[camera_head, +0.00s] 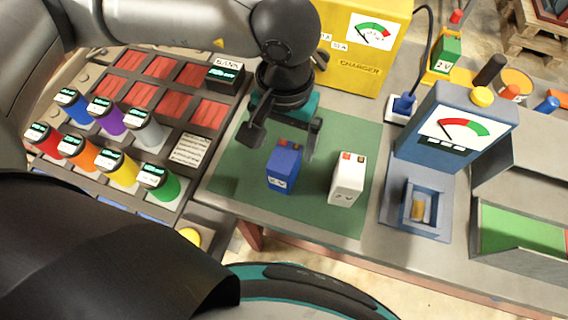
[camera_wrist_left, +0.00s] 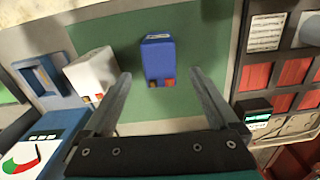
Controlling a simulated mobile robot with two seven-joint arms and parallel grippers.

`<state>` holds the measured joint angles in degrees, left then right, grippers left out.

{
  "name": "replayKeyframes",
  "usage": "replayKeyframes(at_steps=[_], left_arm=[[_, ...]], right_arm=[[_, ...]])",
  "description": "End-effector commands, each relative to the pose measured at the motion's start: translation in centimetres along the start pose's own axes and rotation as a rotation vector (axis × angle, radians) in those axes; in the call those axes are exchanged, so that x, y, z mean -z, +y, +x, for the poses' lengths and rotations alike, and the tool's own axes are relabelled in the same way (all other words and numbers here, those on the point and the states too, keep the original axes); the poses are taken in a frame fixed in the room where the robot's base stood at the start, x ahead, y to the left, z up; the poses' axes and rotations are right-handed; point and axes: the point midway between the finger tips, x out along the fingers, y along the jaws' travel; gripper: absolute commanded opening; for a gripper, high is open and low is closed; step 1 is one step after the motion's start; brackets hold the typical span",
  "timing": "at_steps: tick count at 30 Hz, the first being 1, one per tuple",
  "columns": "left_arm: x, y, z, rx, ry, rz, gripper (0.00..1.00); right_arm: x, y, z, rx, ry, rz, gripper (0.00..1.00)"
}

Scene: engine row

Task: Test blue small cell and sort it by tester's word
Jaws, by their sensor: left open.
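The blue small cell (camera_head: 284,167) stands upright on the green mat, its red and brass terminals on top. It also shows in the left wrist view (camera_wrist_left: 158,60), ahead of and between the fingers. My left gripper (camera_head: 283,142) is open just above and behind the blue cell, holding nothing. The blue tester (camera_head: 447,137) with a dial and yellow button stands to the right. Its cradle (camera_head: 421,206) in front is empty of cells. Bins with a green floor (camera_head: 518,229) and a partly seen red one lie at the far right. My right gripper is not in view.
A white cell (camera_head: 347,180) stands on the green mat (camera_head: 240,186), close right of the blue cell. A rack of several coloured cylinders (camera_head: 116,167) is at left. A yellow charger (camera_head: 371,50) stands behind. The mat's front left is clear.

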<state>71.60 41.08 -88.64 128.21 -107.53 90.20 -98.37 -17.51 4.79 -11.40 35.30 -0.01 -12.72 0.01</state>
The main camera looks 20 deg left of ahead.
Motion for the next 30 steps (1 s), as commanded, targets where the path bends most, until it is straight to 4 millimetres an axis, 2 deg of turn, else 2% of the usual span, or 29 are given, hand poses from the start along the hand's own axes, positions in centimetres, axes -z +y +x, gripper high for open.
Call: replayKeyframes(at_steps=[3, 11, 19, 28, 30], left_arm=[[-0.1, 0.1, 1.9, -0.001, -0.002, 0.001, 0.94], [-0.1, 0.1, 3.8, -0.001, -0.002, 0.002, 0.94], [-0.1, 0.0, 7.6, -0.001, -0.002, 0.0, 0.94], [-0.1, 0.0, 8.1, -0.001, 0.0, 0.001, 0.94], [-0.1, 0.0, 8.0, -0.001, 0.0, 0.001, 0.86]], right_arm=[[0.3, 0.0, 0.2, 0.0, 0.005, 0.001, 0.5], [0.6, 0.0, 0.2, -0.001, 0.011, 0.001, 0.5], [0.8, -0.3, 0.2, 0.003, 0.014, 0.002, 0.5], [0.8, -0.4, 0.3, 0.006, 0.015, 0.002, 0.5], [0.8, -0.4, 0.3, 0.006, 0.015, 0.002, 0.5]])
